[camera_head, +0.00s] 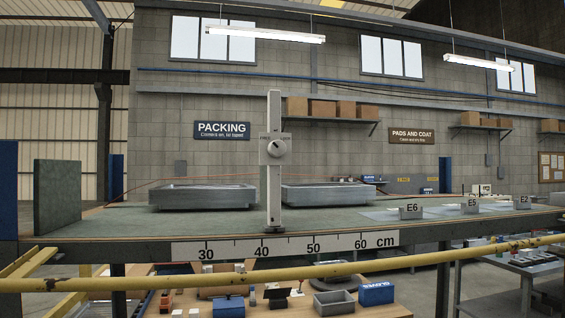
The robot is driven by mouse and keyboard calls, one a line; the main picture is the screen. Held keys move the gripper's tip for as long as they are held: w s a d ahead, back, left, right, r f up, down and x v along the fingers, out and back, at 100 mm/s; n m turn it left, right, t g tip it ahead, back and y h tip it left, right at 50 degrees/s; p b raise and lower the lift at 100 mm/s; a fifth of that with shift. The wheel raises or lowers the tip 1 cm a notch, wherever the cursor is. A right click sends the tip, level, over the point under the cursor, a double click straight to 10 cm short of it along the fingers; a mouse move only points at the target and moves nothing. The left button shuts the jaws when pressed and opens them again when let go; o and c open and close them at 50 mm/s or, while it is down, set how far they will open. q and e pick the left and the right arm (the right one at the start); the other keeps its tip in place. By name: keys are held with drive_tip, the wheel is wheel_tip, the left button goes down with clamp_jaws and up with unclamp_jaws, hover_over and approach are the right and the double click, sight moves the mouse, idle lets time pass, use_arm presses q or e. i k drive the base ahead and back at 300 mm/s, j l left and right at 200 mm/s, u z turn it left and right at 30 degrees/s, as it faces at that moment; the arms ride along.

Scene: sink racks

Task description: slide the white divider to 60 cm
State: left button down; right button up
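The white divider (274,190) stands upright on the green worktop, in the middle of the view. A square plate with a dark round knob (277,149) is on its upper part; the small print beside the knob is too small to read. The foot of the divider is just right of the 40 mark on the white scale (335,243) along the front edge. The scale shows 30, 40, 50 and 60 cm, rising to the right. Neither of my grippers is in view.
Two grey trays (203,196) (328,193) sit behind the divider. A green upright panel (72,196) stands at the left end. Small blocks marked E6 (411,212), E5 and E2 stand at the right. A yellow rail (330,271) crosses in front, above a lower wooden bench with bins.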

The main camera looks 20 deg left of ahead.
sight(270, 167)
drive_tip(key=l+u, duration=0.1)
drive_tip(key=u, duration=0.35)
drive_tip(key=l+u, duration=0.1)
drive_tip(key=u, duration=0.35)
